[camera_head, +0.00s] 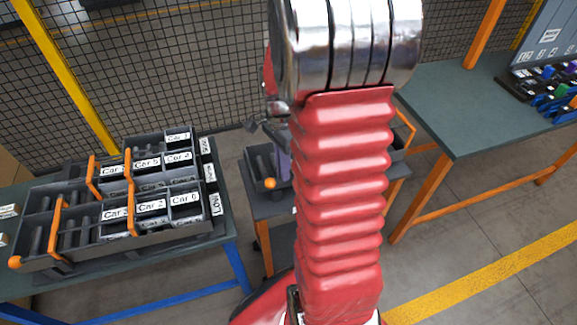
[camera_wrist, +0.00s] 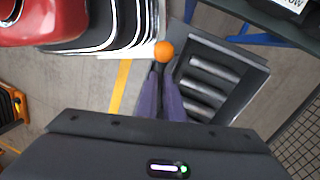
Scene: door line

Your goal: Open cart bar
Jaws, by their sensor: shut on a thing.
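The cart (camera_head: 258,205) stands in the middle of the head view, partly behind my red arm. Its dark tray holds grey rods and also shows in the wrist view (camera_wrist: 238,98). The cart bar ends in an orange knob (camera_head: 270,183), which shows in the wrist view (camera_wrist: 165,51) just beyond my fingertips. My gripper (camera_wrist: 160,70) has its purple fingers close together on the bar at the knob, beside the tray. The bar itself is mostly hidden by the fingers. In the head view my arm covers most of my gripper (camera_head: 284,163).
A table (camera_head: 225,245) with bins labelled "Car" and orange handles (camera_head: 54,228) stands at the left. A green-grey table (camera_head: 470,105) with coloured parts stands at the right. A mesh fence (camera_head: 190,70) is behind. Floor with a yellow line (camera_head: 500,270) is open at the lower right.

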